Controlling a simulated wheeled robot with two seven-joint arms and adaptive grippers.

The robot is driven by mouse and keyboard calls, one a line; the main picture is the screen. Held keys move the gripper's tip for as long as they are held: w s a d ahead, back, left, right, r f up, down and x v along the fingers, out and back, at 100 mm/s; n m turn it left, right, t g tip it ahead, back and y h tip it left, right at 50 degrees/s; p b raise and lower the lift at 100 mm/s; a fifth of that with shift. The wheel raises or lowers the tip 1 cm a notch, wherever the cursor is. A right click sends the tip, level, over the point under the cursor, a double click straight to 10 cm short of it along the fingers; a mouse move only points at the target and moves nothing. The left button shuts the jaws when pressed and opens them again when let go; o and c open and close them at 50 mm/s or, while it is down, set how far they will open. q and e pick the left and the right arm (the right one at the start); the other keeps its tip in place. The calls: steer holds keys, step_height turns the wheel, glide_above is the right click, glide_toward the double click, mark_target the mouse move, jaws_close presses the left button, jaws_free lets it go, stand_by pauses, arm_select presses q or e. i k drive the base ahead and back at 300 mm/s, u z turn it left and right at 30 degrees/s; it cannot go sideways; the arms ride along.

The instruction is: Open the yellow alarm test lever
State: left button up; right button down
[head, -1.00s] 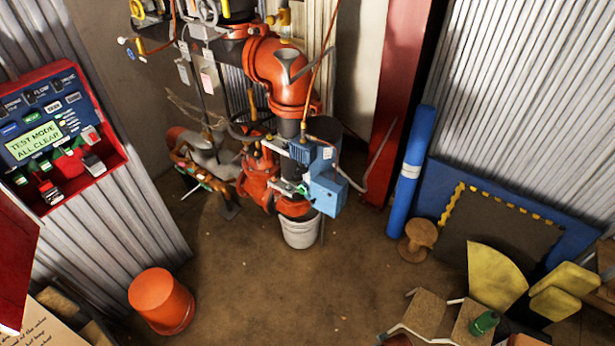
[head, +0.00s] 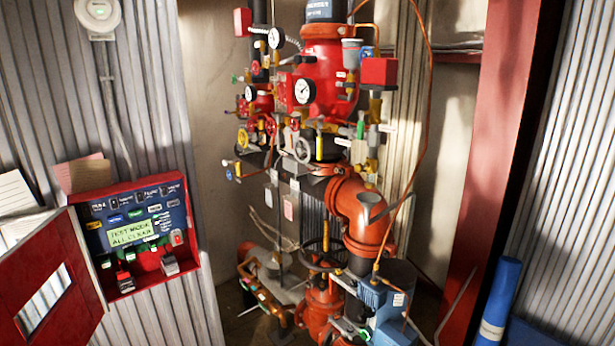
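The red riser valve assembly (head: 325,75) stands in the corner with gauges, small valves and thin pipes around it. A yellow upright handle (head: 319,147) shows at the middle of the pipework, below the gauges. A smaller yellow handle (head: 238,169) sits on a thin pipe at the left. I cannot tell from any label which of these is the alarm test lever. Neither of my grippers is in view.
An open red alarm panel (head: 135,235) hangs on the corrugated wall at left, its door (head: 45,280) swung out. Its screen reads "TEST MODE ALL CLEAR". A red column (head: 490,150) and a blue roll (head: 499,300) stand at right. Orange pipe (head: 365,215) fills the lower middle.

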mark_target(319, 140)
steer(key=k, duration=0.5)
steer(key=u, duration=0.35)
steer(key=i, duration=1.35)
steer(key=z, duration=0.45)
